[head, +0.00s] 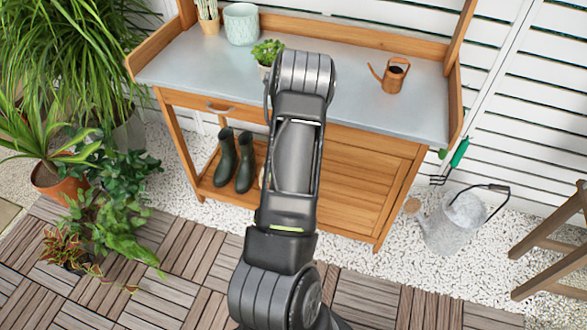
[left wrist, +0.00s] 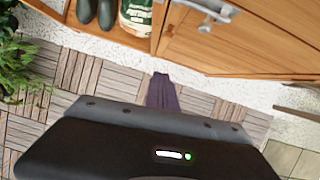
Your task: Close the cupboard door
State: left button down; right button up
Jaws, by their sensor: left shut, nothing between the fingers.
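The cupboard door (head: 365,185) is the slatted wooden panel at the lower right of the potting bench. It looks about flush with the bench front, but my arm hides its left edge, so I cannot tell if a small gap is left. In the left wrist view the door (left wrist: 245,42) is at the top right, with its metal handle (left wrist: 213,12) near its left edge. My left gripper (left wrist: 163,92) is shut and empty, below and apart from the door over the deck. It is hidden in the head view. My right gripper is not in view.
The bench top (head: 200,65) holds an orange watering can (head: 391,76) and pots. Green boots (head: 236,160) stand on the open lower shelf. A grey watering can (head: 455,222) stands on gravel to the right. Plants crowd the left; the deck in front is clear.

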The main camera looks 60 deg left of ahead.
pick_arm(q)
jog(key=shift+v, duration=1.3)
jog(key=w+d+f+n+h, duration=0.1)
jog(key=w+d+f+n, duration=0.1)
jog(key=d+n, duration=0.65)
jog(key=w+d+f+n+t+h, duration=0.1)
jog(key=d+f+n+h, duration=0.15)
jog(key=d+n, duration=0.55)
jog(key=w+d+f+n, duration=0.2)
jog(key=d+f+n, duration=0.1)
jog(key=d+n, duration=0.55)
jog(key=s+d+n+g+h, duration=0.1)
jog(key=s+d, duration=0.3)
jog(key=d, duration=0.6)
jog(key=s+d+n+g+h, duration=0.1)
jog(key=s+d, duration=0.3)
jog(key=d, duration=0.6)
jog(key=s+d+n+g+h, duration=0.1)
jog(key=s+d, duration=0.3)
jog(key=d, duration=0.6)
jog(key=shift+d+r+g+h, duration=0.25)
jog(key=shift+g+h, duration=0.05)
jog(key=shift+h, duration=0.05)
